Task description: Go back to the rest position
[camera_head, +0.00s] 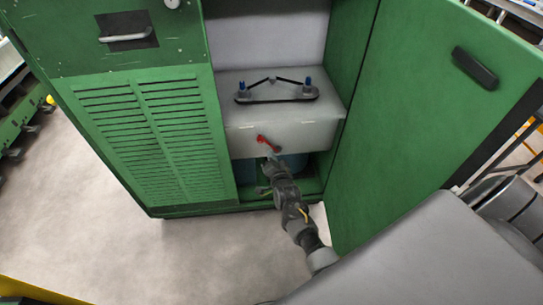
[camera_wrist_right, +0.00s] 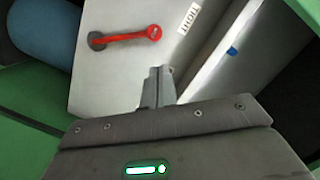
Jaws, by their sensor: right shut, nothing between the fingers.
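My right gripper (camera_head: 268,162) is in front of the open cabinet, just below the red lever (camera_head: 266,143). In the right wrist view its fingers (camera_wrist_right: 157,84) are shut together with nothing between them. The red lever (camera_wrist_right: 130,36) lies on the front of a grey box, with clear space between it and the fingertips. A label reading "TIGHT" (camera_wrist_right: 189,17) is beside the lever. My left gripper is not in view.
The green cabinet (camera_head: 140,120) stands open, with its door (camera_head: 420,110) swung out to the right of my arm. The grey box (camera_head: 290,136) inside carries a black part with two blue-topped posts (camera_head: 277,91). A blue cylinder (camera_wrist_right: 45,28) is below. Floor (camera_head: 220,255) at left is clear.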

